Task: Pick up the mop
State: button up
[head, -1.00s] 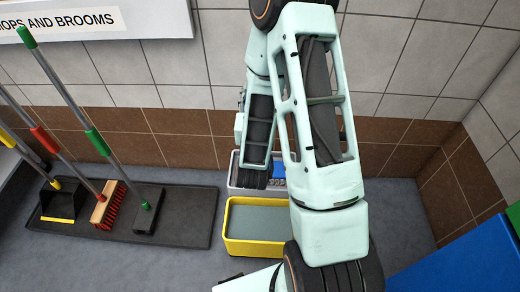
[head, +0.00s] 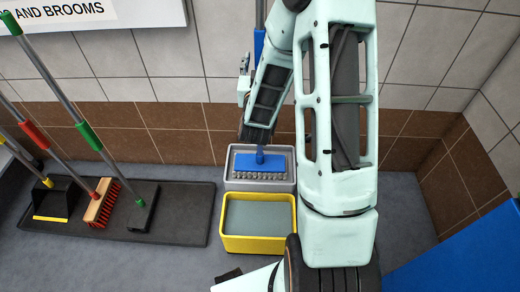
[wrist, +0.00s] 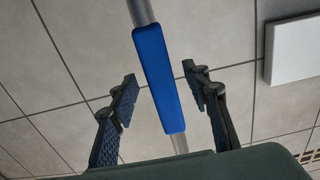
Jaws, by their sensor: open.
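The mop has a blue head (head: 262,162) that rests in the grey bucket (head: 230,184) in the head view. Its grey pole rises behind my arm, and a blue grip (head: 259,43) shows near the top. In the wrist view, the blue grip (wrist: 158,78) on the grey pole runs at a slant between the two dark fingers of my gripper (wrist: 160,92). The fingers are open, with a visible gap on both sides of the grip. In the head view my arm hides part of the pole.
A yellow bucket (head: 228,243) stands in front of the grey one. On a dark mat (head: 185,228) at left stand a red-bristled brush (head: 100,208), a black dustpan (head: 62,195) and a dark broom head (head: 143,210). A blue surface (head: 465,262) is at lower right.

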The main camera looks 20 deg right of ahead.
jog(key=shift+x, duration=1.15)
jog(key=shift+r, duration=0.1)
grip_shut()
